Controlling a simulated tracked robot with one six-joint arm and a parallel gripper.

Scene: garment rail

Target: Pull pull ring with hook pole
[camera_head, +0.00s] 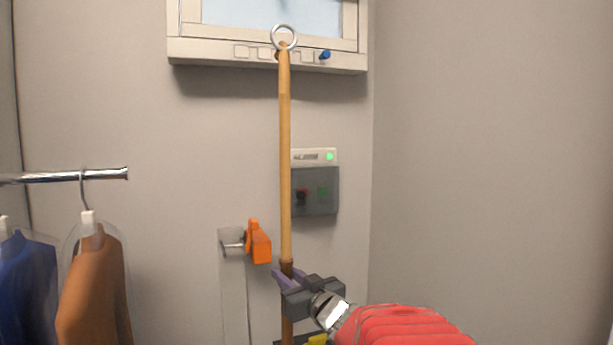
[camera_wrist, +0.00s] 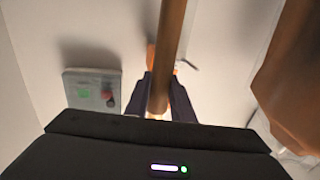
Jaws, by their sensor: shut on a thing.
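The hook pole (camera_head: 285,160) is a long wooden stick standing nearly upright in the head view. Its top end reaches the pull ring (camera_head: 284,37), a pale metal ring at the lower edge of the window frame. The tip overlaps the ring's lower part; I cannot tell whether the hook is through it. My gripper (camera_head: 287,275) is shut on the pole's lower part, at a darker brown section. In the wrist view the pole (camera_wrist: 170,50) runs up between the two fingers of my gripper (camera_wrist: 165,95).
The window frame (camera_head: 215,50) carries a blue knob (camera_head: 325,55) right of the ring. A grey control box (camera_head: 320,190) with a green light is behind the pole. An orange object (camera_head: 259,243) hangs on a wall bracket. Garments (camera_head: 92,285) hang from a rail (camera_head: 75,176) at left.

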